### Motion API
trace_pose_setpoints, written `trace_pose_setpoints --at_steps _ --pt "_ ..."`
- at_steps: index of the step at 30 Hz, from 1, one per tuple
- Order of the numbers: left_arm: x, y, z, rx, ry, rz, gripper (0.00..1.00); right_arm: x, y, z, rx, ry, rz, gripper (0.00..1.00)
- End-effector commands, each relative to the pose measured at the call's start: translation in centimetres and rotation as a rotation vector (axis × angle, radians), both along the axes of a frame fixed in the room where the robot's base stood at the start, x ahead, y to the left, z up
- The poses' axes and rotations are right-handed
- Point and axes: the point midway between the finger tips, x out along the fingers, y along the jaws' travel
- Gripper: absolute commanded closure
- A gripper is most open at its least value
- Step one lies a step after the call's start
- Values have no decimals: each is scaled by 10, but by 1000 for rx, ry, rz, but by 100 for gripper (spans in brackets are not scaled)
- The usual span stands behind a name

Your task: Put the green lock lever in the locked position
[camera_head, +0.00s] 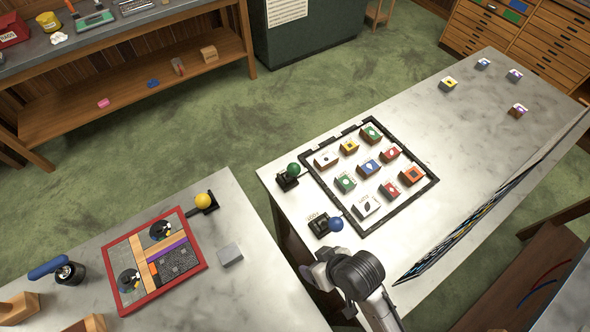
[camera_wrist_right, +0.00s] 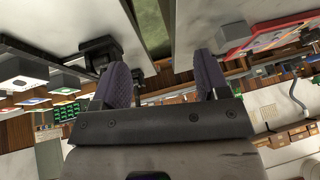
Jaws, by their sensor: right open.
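The green lock lever (camera_head: 293,170) has a round green knob on a small black base at the left corner of the right-hand marble table, beside the black frame. From this view I cannot tell its exact lever position. My right gripper (camera_head: 318,270) is at the front edge of that table, well below the green lever in the picture and close to the blue-knobbed lever. In the right wrist view, its two fingers (camera_wrist_right: 162,80) are spread apart with nothing between them. The green knob cannot be made out there. My left gripper is not in view.
A blue-knobbed lever (camera_head: 334,225) stands between my right gripper and the green one. The black frame (camera_head: 410,208) holds several coloured blocks. A yellow-knobbed lever (camera_head: 203,201) stands by a red tray (camera_head: 199,262) on the left table. A gap separates the tables.

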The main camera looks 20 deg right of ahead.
Motion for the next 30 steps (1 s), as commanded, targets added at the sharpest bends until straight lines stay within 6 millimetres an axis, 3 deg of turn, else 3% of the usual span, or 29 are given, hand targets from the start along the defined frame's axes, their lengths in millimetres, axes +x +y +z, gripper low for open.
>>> trace_pose_setpoints --at_steps 3,9,12,15,19,22,30 --pt "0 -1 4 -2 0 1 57 23 53 5 166 -48 88 31" --pt "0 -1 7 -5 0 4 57 54 130 26 467 -231 199 31" --pt "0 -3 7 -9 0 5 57 69 159 41 614 -367 211 31" --pt "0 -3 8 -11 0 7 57 84 175 55 733 -525 168 31" --pt "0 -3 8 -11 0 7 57 105 173 64 803 -725 28 31" --pt "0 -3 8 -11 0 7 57 120 156 62 778 -862 -127 31" --pt "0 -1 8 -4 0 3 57 140 79 35 405 -1066 -573 31"
